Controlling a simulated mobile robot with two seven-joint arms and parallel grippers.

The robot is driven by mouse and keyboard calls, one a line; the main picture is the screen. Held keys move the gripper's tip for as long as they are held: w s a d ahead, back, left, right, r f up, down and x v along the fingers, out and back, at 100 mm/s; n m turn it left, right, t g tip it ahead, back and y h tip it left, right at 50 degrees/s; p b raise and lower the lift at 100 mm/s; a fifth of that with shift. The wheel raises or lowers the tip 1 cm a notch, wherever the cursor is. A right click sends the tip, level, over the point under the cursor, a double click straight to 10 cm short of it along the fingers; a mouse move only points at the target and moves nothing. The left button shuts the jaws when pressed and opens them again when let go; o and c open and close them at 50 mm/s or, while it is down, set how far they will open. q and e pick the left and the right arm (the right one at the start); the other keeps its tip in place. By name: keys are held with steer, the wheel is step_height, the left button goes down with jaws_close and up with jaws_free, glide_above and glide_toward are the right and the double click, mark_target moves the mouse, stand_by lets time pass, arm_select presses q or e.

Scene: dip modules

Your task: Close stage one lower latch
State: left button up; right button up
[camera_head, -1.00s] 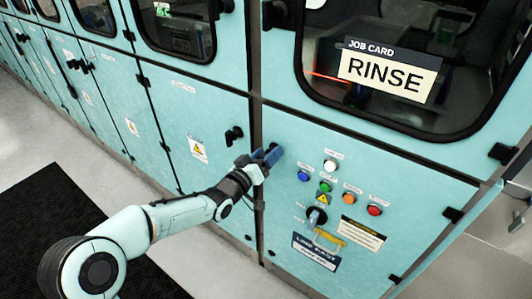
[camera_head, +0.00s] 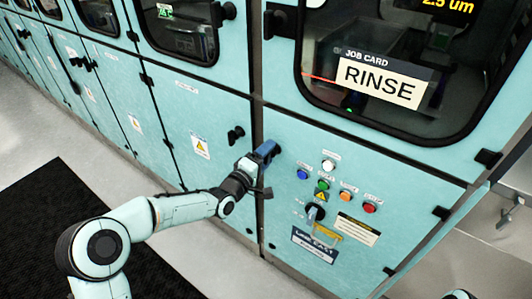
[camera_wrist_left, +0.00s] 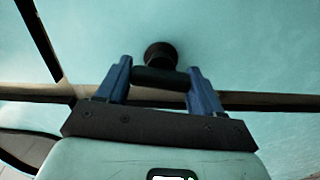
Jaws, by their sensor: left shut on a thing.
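My left gripper (camera_head: 268,150) has blue fingers and is at the left edge of the lower teal panel that carries the buttons. In the left wrist view my left gripper (camera_wrist_left: 160,88) is shut on a black latch handle (camera_wrist_left: 158,77). The handle's bar lies crosswise between the two fingers, and its round hub (camera_wrist_left: 160,55) sits against the teal panel just beyond. In the head view the fingers hide most of this latch. My right gripper is not in view.
Another black latch (camera_head: 236,134) is on the panel to the left. Right of my gripper are coloured push buttons (camera_head: 345,195), a rotary switch (camera_head: 315,213) and a yellow handle (camera_head: 328,232). Above is a window with a RINSE card (camera_head: 380,83). A black mat (camera_head: 40,225) lies on the floor.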

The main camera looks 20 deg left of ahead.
arm_select(q)
steer(key=shift+n, duration=0.6)
steer(key=o, duration=1)
steer(key=shift+c, duration=0.2)
steer(key=shift+s, duration=0.1)
steer(key=p+v, duration=0.1)
steer(key=v, duration=1.2)
steer(key=shift+s, duration=0.1)
